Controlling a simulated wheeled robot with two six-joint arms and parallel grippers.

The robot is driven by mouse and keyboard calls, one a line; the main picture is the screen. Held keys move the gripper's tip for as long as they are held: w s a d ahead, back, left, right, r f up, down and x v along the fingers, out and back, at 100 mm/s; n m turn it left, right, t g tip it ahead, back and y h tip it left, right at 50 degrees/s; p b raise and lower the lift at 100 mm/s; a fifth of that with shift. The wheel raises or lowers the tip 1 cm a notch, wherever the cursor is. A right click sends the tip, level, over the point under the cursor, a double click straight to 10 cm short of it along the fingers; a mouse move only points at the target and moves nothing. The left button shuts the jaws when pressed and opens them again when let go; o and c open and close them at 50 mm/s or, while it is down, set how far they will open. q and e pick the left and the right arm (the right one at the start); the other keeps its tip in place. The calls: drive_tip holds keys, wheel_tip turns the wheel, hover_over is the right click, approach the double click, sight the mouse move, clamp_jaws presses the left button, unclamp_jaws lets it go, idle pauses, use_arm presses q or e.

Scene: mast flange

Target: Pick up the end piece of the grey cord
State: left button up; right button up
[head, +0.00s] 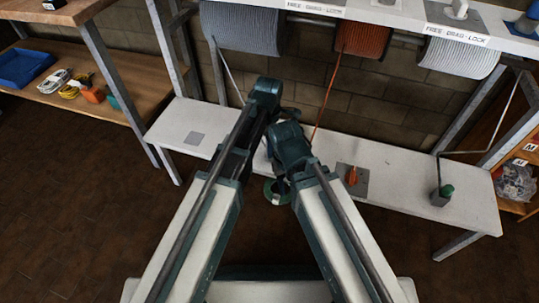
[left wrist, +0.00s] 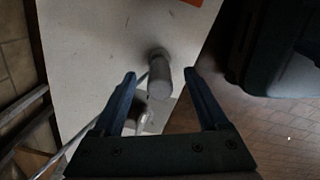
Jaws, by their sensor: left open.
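The grey cord (head: 231,75) runs down from the grey spool (head: 242,28) and passes behind my arms in the head view. Its grey, rounded end piece (left wrist: 160,82) shows in the left wrist view over the white bench. The cord (left wrist: 58,154) comes to it from the lower left. My left gripper (left wrist: 159,75) is open, with one finger on each side of the end piece. A gap shows on the right; contact cannot be told. In the head view, my arms hide the end piece and both gripper tips.
The white bench (head: 400,183) carries an orange end piece (head: 352,177) and a green-topped one (head: 446,191). An orange cord (head: 325,100) hangs right of my arms. A bare grey pad (head: 196,138) lies at left.

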use_arm(q)
wheel_tip(320, 180, down, 4)
drive_tip(key=b, duration=0.3)
drive_tip(key=shift+r, duration=0.1)
drive_tip(key=shift+c, duration=0.3)
clamp_jaws()
